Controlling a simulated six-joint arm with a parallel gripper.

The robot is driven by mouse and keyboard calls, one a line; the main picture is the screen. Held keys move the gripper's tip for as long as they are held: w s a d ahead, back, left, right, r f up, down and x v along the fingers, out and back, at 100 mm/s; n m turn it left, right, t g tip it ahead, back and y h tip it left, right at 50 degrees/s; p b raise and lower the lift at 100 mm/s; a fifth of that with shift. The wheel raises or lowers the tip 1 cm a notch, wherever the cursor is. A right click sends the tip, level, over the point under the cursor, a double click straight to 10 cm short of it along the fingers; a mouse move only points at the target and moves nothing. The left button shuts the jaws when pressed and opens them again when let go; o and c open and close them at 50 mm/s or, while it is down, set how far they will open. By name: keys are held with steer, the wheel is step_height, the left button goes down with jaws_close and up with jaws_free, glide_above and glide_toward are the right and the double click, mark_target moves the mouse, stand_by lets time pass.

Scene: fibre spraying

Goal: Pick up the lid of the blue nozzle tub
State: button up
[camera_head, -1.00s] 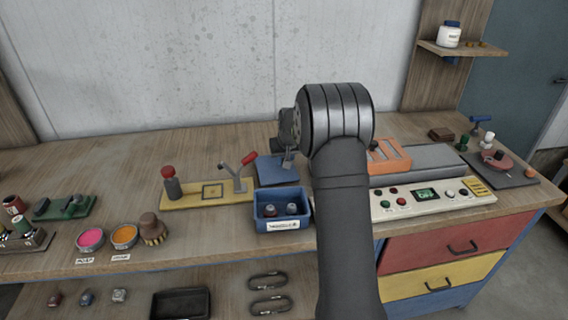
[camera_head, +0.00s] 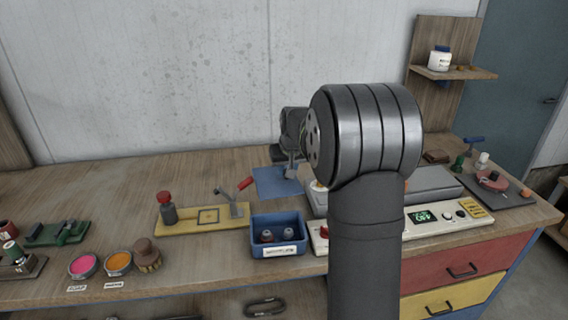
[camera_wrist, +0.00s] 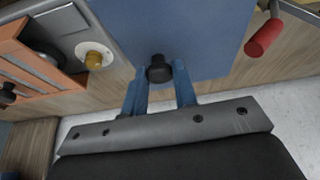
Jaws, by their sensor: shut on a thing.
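The blue nozzle tub (camera_head: 264,249) stands on the bench in the head view, uncovered, with nozzles (camera_head: 267,236) inside and a white label on its front. Its flat blue lid (camera_head: 270,182) is behind it, apart from it; how high it is above the bench is hard to tell. My gripper (camera_head: 291,176) is over the lid. In the wrist view, my gripper (camera_wrist: 160,82) has its two blue fingers on either side of the lid's black knob (camera_wrist: 158,70), shut on it. The blue lid (camera_wrist: 185,30) fills the middle there. My arm hides part of the bench.
A yellow board (camera_head: 190,226) with a red-handled clamp (camera_head: 245,183) stands left of the lid. A control panel (camera_head: 455,217) is at the right. Pink (camera_head: 83,265) and orange (camera_head: 118,262) pots stand front left. The back left bench is clear.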

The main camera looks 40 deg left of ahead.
mark_target(288, 191)
steer(key=s+d, duration=0.3)
steer(key=d, duration=0.1)
steer(key=s+d, duration=0.3)
steer(key=shift+s+d, duration=0.4)
steer(key=n, duration=0.2)
steer(key=a+n+g+y, duration=0.1)
steer(key=n, duration=0.1)
steer(key=shift+s+f, duration=0.2)
steer(key=shift+s, duration=0.05)
steer(key=n, duration=0.1)
steer(key=n+g, duration=0.1)
steer(key=a+n, duration=0.1)
steer(key=n, duration=0.1)
steer(key=shift+s+g, duration=0.3)
steer(key=shift+g, duration=0.1)
steer(key=n, duration=0.1)
steer(key=a+n+g, duration=0.1)
steer(key=n, duration=0.2)
steer(key=shift+s+a+n+g, duration=0.2)
steer(key=shift+s+n+g, duration=0.2)
step_height(288, 191, down, 6)
steer(key=a+n+g+h, duration=0.1)
steer(key=n, duration=0.2)
steer(key=shift+s+n, duration=0.35)
steer(key=shift+n, duration=0.05)
